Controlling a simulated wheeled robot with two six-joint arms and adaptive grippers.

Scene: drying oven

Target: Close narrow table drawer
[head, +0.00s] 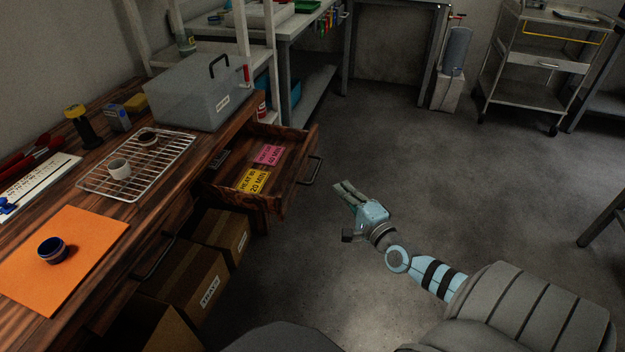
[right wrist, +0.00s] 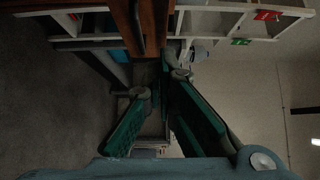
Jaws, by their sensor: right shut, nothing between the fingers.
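The narrow table drawer (head: 300,176) stands pulled out from the wooden table (head: 165,222), with its inside showing. A pink label card (head: 268,154) and a yellow label card (head: 254,181) lie in it. Its dark bar handle (head: 313,171) is on the front panel, facing right. My right gripper (head: 346,190) is shut and empty, to the right of the drawer front and apart from it, over the floor. In the right wrist view, brown wood that looks like the drawer (right wrist: 152,24) shows at the top, beyond the fingers. My left gripper is not in view.
A grey box (head: 190,98), a wire rack (head: 100,178) and an orange mat (head: 48,285) are on the table. Cardboard boxes (head: 186,284) stand below the drawer. The floor right of the drawer is clear; a metal cart (head: 535,75) stands far back.

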